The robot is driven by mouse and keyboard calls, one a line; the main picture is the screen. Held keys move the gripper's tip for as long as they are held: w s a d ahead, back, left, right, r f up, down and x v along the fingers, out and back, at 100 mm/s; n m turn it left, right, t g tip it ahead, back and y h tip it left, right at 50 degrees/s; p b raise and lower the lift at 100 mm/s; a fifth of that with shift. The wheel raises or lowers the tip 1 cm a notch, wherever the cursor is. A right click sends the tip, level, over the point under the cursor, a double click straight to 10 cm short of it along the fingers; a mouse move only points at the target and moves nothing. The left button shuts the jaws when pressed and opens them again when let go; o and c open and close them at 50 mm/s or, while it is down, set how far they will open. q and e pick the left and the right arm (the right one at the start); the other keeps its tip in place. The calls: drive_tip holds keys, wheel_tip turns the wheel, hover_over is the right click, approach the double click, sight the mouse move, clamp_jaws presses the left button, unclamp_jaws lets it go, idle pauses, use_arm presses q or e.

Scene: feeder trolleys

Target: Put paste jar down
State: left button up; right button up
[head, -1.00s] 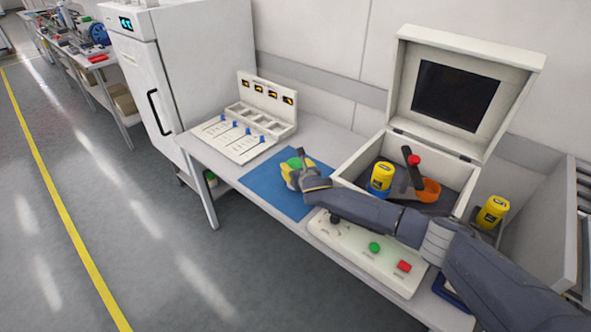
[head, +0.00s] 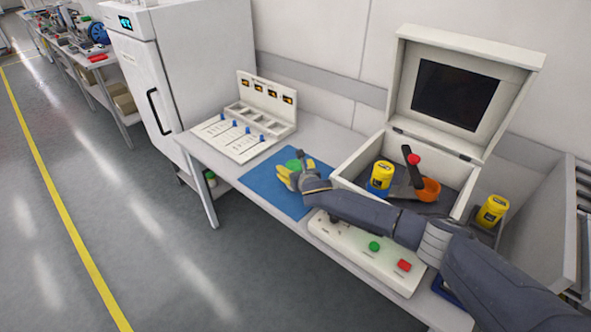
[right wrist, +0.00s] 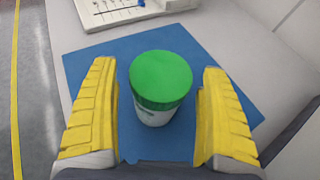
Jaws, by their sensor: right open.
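The paste jar (right wrist: 158,88), white with a green lid, stands upright on the blue mat (right wrist: 90,68). In the head view only its green lid (head: 294,164) shows, partly hidden by my right gripper. My right gripper (right wrist: 160,112) is open, with one yellow finger on each side of the jar and gaps visible between fingers and jar. In the head view the right gripper (head: 290,174) is over the blue mat (head: 262,182). My left gripper is not in view.
A white rack with blue pegs (head: 240,135) stands left of the mat. An open white box (head: 365,150) at right holds a yellow jar (head: 381,175) and an orange cup (head: 428,190). A control panel with buttons (head: 350,240) lies in front, under my right arm.

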drive_tip(key=shift+r, duration=0.1)
drive_tip(key=shift+s+r, duration=0.1)
drive_tip(key=v, duration=1.2)
